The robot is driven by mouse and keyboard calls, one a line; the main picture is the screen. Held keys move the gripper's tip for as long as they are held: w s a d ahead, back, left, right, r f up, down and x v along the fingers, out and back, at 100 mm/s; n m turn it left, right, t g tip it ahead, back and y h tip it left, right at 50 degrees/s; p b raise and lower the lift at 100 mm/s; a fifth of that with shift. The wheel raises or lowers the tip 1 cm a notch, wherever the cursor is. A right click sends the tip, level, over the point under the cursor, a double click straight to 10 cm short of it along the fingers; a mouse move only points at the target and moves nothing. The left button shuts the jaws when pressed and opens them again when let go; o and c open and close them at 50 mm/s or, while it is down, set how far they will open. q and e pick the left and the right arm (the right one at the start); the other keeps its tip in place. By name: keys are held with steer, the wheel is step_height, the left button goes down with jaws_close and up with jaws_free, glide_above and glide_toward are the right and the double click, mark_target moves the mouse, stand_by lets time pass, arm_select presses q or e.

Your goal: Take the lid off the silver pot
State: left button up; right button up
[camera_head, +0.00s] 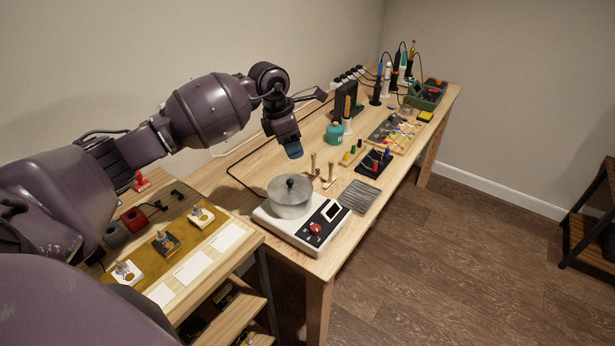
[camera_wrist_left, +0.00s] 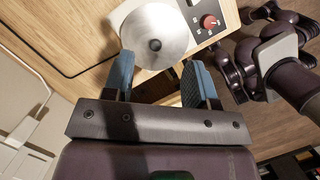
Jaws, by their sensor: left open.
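The silver pot (camera_head: 291,207) sits on a white hot plate (camera_head: 303,237) at the near end of the workbench. Its round silver lid (camera_head: 278,189) with a dark knob (camera_head: 290,183) lies on top of it. In the left wrist view the lid (camera_wrist_left: 175,33) and its knob (camera_wrist_left: 155,44) show from above, just beyond the fingertips. My left gripper (camera_head: 292,149) is open and empty, above and behind the pot, apart from the lid. Its two blue fingers (camera_wrist_left: 160,78) stand wide apart in the left wrist view. My right gripper cannot be made out in either view.
The hot plate has a red knob (camera_head: 316,229). A lower table (camera_head: 239,248) with small parts adjoins at the left.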

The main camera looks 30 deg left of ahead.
arm_select(q)
steer(key=s+a+g+y, duration=0.1)
steer(key=s, duration=0.1)
glide_above(290, 181)
steer(key=f, duration=0.3)
steer(key=s+f, duration=0.1)
steer(key=f, duration=0.1)
steer(key=shift+f, duration=0.1)
steer(key=shift+w+a+f, duration=0.1)
steer(key=shift+w+f, duration=0.05)
steer(key=shift+f, duration=0.8)
steer(key=shift+w+d+f, duration=0.1)
steer(key=shift+w+f, duration=0.1)
steer(key=shift+f, duration=0.75)
steer(key=shift+w+a+f, duration=0.1)
steer(key=shift+w+f, duration=0.05)
steer(key=shift+f, duration=0.8)
jaws_close()
